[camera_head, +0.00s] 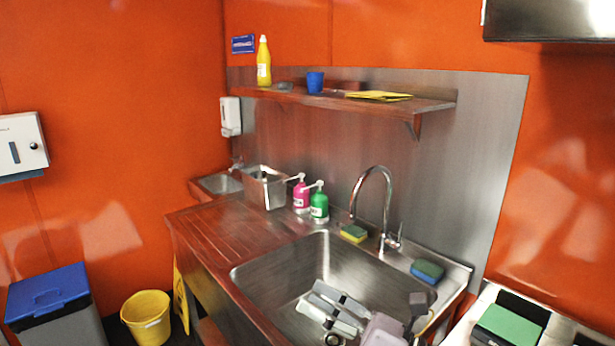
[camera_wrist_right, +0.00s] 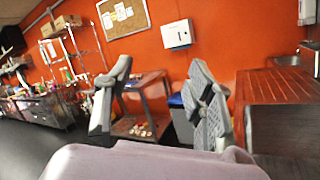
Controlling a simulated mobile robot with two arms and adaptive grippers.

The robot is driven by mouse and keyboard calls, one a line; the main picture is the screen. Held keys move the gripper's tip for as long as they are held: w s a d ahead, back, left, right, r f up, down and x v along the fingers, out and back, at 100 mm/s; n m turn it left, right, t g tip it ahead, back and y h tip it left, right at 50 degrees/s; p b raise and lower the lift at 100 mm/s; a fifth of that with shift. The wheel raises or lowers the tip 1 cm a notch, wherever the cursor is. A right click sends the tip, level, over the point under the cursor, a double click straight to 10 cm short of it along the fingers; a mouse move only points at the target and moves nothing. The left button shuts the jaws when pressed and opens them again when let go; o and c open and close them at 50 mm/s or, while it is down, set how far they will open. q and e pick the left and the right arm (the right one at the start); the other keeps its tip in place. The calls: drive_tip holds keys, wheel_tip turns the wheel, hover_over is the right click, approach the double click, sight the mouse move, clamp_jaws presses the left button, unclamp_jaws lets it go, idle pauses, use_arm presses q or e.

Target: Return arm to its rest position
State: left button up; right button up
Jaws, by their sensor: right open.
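My right gripper (camera_head: 330,308) shows at the bottom of the head view, in front of the steel sink basin (camera_head: 262,285) and partly covering it. It is open, and I see nothing held in it. In the right wrist view the same gripper (camera_wrist_right: 160,92) has its two grey fingers wide apart with empty space between them. Part of my right arm shows at the bottom edge of the head view. My left gripper is not in view.
A tall faucet (camera_head: 386,200) stands behind the basin. A yellow-green sponge (camera_head: 354,233) and a blue-green sponge (camera_head: 428,271) lie on its rim. Pink (camera_head: 300,195) and green (camera_head: 319,204) pump bottles stand at the back. A yellow bucket (camera_head: 147,318) is on the floor.

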drive_tip(key=w+d+f+m+t+h, duration=0.2)
drive_tip(key=d+m+t+h, duration=0.45)
drive_tip(key=m, duration=0.55)
drive_tip(key=w+d+f+m+t+h, duration=0.15)
drive_tip(key=d+m+t+h, duration=0.45)
drive_tip(key=m, duration=0.6)
drive_tip(key=s+d+f+m+g+h, duration=0.3)
drive_tip(key=f+m+g+h, duration=0.15)
drive_tip(key=f, duration=0.25)
drive_tip(key=s+d+f+m+g+h, duration=0.3)
drive_tip(key=f+m, duration=0.3)
drive_tip(key=f, duration=0.1)
drive_tip(key=s+f+m+g+y, duration=0.1)
drive_tip(key=s+f+m+g, duration=0.35)
drive_tip(key=s+f, duration=0.5)
drive_tip(key=s+f+m+g, duration=0.3)
drive_tip(key=s+f+g, duration=0.3)
drive_tip(key=s, duration=0.6)
wheel_tip(320, 180, down, 25)
drive_tip(key=s+g, duration=0.1)
drive_tip(key=g, duration=0.1)
drive_tip(key=s+d+f+n, duration=0.1)
drive_tip(key=s+d+f, duration=0.2)
drive_tip(key=s+f, duration=1.3)
drive_tip(key=shift+s+f+g+b, duration=0.35)
drive_tip(key=shift+s+f+b, duration=0.05)
drive_tip(key=shift+s, duration=0.2)
drive_tip(key=shift+c, duration=0.5)
